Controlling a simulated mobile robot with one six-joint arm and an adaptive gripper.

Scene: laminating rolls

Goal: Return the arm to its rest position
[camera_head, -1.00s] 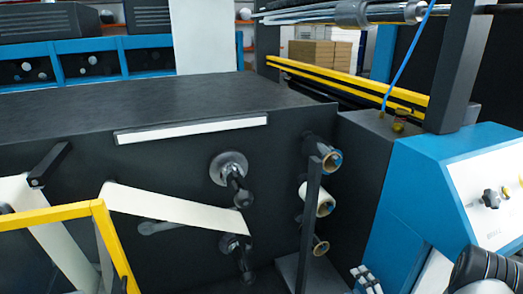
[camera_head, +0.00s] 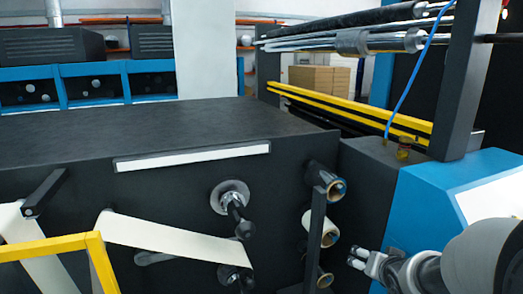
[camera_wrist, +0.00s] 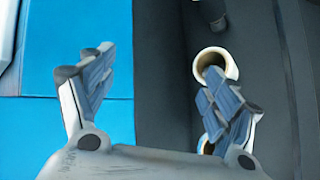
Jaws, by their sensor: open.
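My gripper (camera_head: 365,262) is at the lower right of the head view, in front of the dark machine and near the blue panel. In the wrist view my gripper (camera_wrist: 160,92) shows its two fingers wide apart with nothing between them. The upper fingers lie over the blue panel (camera_wrist: 85,20) on the left and the dark machine face on the right. A white roll (camera_wrist: 216,62) shows just beyond the right finger, and that finger partly hides another roll below it. My arm reaches in from the right edge of the head view.
Several roll spindles stick out of the dark machine face, with a white roll (camera_head: 322,228) on the middle one. A dark upright post (camera_head: 314,235) stands by them. A yellow frame (camera_head: 45,247) is at lower left, and a blue console (camera_head: 425,205) at right.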

